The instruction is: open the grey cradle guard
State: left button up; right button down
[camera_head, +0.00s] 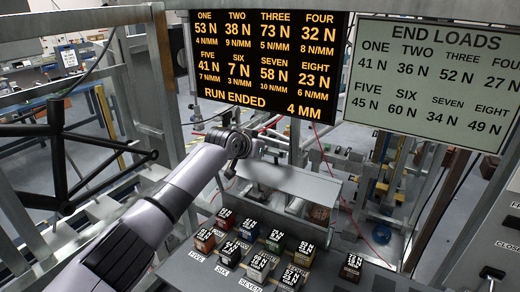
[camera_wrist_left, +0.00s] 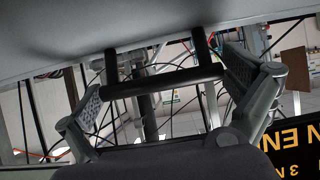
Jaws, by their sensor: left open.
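The grey cradle guard (camera_head: 295,181) appears as a flat grey panel beyond the rows of labelled blocks in the head view. It also fills the top of the left wrist view as a grey plate (camera_wrist_left: 110,22). A black bar handle (camera_wrist_left: 165,82) on two posts stands out from that plate. My left gripper (camera_head: 243,146) is at the panel's far left side in the head view, its fingers mostly hidden. In the left wrist view my left gripper (camera_wrist_left: 168,92) is open, with a finger on either side of the handle. Contact cannot be told. My right gripper is not in view.
Several labelled weight blocks (camera_head: 260,266) stand on a grey console in front of the panel. A black load display (camera_head: 268,68) reads "RUN ENDED", beside a pale end loads board (camera_head: 437,78). Metal frame posts and a black tubular frame (camera_head: 58,150) stand around.

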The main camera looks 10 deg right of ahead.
pick_arm(q)
jog(key=v, duration=1.2)
jog(key=shift+d, duration=0.1)
